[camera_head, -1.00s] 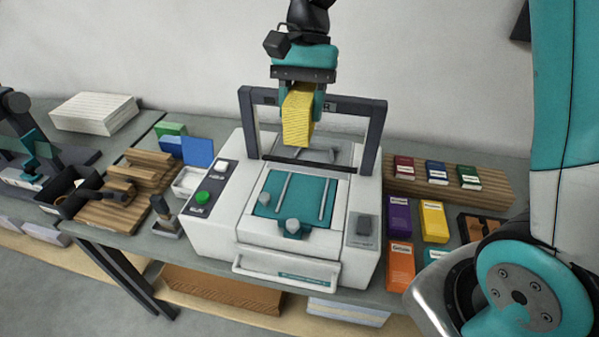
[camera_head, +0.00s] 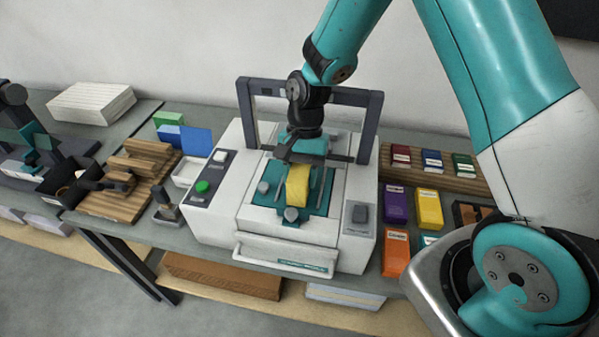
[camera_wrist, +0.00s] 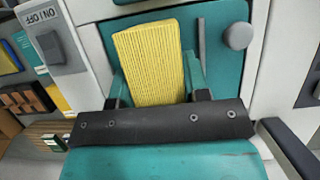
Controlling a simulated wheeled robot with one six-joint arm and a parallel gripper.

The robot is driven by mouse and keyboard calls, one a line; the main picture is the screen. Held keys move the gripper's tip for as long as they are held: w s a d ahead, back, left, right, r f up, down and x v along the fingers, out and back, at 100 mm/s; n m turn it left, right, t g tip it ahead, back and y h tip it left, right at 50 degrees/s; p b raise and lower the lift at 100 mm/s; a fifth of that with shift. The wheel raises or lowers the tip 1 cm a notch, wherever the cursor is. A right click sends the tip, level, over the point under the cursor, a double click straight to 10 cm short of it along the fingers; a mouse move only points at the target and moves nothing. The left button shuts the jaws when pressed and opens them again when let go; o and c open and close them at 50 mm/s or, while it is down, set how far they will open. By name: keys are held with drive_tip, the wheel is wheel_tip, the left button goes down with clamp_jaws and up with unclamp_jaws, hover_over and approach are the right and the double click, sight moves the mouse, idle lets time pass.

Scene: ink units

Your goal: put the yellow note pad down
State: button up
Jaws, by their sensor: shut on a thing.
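The yellow note pad (camera_head: 298,184) is held in my gripper (camera_head: 299,172), over the teal bed (camera_head: 264,204) of the white machine (camera_head: 220,221). In the wrist view the pad (camera_wrist: 150,62) shows its striped yellow face between the two teal fingers of my gripper (camera_wrist: 158,78). It lies over the teal plate, between the guide rails. Whether its underside touches the bed is hard to tell.
A dark frame (camera_head: 372,125) arches over the machine behind the pad, close to my arm. Grey knobs (camera_head: 291,214) stand on the bed. Coloured ink boxes (camera_head: 428,209) are at the right. Wooden stands (camera_head: 137,170) are at the left.

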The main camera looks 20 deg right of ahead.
drive_tip(key=shift+f, duration=0.2)
drive_tip(key=o, duration=1)
